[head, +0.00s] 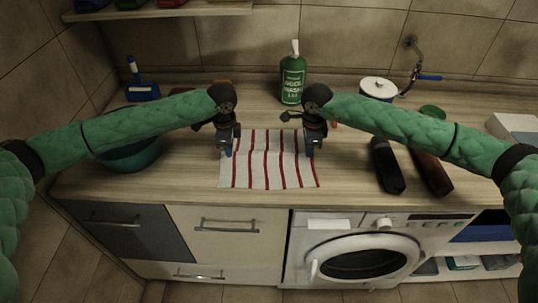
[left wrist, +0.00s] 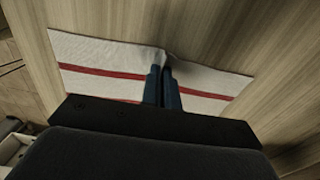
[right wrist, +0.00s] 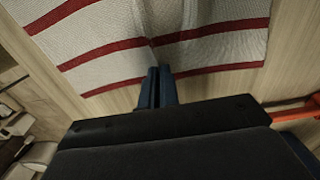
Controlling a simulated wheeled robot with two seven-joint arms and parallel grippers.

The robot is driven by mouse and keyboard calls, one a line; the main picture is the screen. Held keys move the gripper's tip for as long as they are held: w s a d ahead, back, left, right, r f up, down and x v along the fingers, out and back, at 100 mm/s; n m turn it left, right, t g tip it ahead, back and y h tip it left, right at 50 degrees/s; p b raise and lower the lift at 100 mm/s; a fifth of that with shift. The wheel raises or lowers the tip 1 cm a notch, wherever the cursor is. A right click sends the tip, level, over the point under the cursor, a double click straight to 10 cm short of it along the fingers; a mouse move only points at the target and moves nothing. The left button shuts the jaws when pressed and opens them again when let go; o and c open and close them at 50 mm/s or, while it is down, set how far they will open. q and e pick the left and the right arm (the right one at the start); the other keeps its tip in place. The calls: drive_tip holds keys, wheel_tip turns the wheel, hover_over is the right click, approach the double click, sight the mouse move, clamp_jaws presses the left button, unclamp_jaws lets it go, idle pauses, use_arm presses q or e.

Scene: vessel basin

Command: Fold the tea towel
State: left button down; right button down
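The tea towel (head: 265,170) is white with red stripes and lies spread on the wooden counter in the head view, near the front edge. My left gripper (head: 228,152) is at its left side. In the left wrist view its fingers (left wrist: 161,70) are together, and the towel (left wrist: 105,55) puckers at their tips. My right gripper (head: 313,152) is at the towel's right side. In the right wrist view its fingers (right wrist: 157,72) are together, and a crease runs through the towel (right wrist: 200,48) from their tips. The towel's back part is partly hidden by the grippers.
A green bottle (head: 292,83) stands behind the towel. A teal bowl (head: 130,155) is at the left, beneath my left arm. A black bottle (head: 388,168) and a brown bottle (head: 431,172) lie to the right. A white-lidded container (head: 378,87) stands behind. Counter directly beside the towel is clear.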

use_arm(q)
drive_tip(key=shift+r, duration=0.1)
use_arm(e)
drive_tip(key=shift+r, duration=0.1)
